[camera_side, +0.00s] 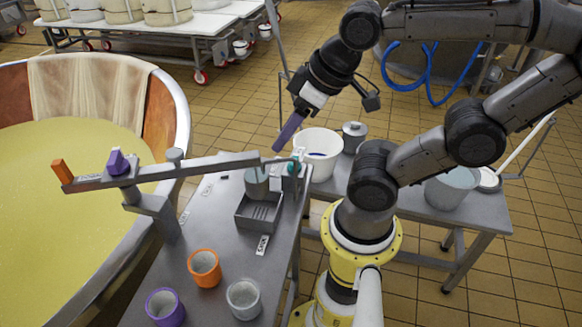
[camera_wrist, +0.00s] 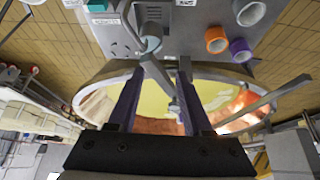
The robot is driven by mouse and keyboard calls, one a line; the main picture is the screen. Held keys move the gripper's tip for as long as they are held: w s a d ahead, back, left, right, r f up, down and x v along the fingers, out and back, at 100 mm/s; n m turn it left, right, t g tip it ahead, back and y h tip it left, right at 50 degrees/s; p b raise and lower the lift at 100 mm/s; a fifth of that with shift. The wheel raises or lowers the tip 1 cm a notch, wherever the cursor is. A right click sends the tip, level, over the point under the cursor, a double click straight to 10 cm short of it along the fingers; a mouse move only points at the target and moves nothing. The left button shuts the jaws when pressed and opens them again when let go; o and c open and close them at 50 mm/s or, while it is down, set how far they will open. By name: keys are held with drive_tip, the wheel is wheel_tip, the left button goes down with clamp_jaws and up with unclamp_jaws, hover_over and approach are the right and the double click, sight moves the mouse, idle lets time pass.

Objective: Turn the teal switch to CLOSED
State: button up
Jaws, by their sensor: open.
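The teal switch (camera_side: 297,168) is a small part on a grey box at the far right end of the metal table, partly hidden by the end of the metal beam. In the wrist view, a teal part (camera_wrist: 97,5) shows at the top edge, cut off by the frame. Its setting is too small to read. My gripper (camera_side: 278,146) has purple fingers, points down and left, and is above and slightly left of the switch, apart from it. In the wrist view, my gripper (camera_wrist: 160,75) has its two fingers spread, with nothing held between them.
A grey cylinder (camera_side: 256,184) stands by a tray (camera_side: 258,217). Orange (camera_side: 204,267), purple (camera_side: 164,306) and grey (camera_side: 243,299) cups stand in front. A white bucket (camera_side: 318,150) is beyond.

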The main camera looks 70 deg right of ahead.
idle(0.6)
drive_tip(key=m+g, duration=0.6)
drive_tip(key=m, duration=1.1)
hover_over(294, 155)
drive_tip(key=a, duration=0.2)
wheel_tip(294, 155, down, 5)
drive_tip(key=f, duration=1.3)
drive_tip(key=shift+s+d+f, duration=0.2)
drive_tip(key=shift+s+f, duration=0.05)
drive_tip(key=shift+s, duration=0.05)
clamp_jaws()
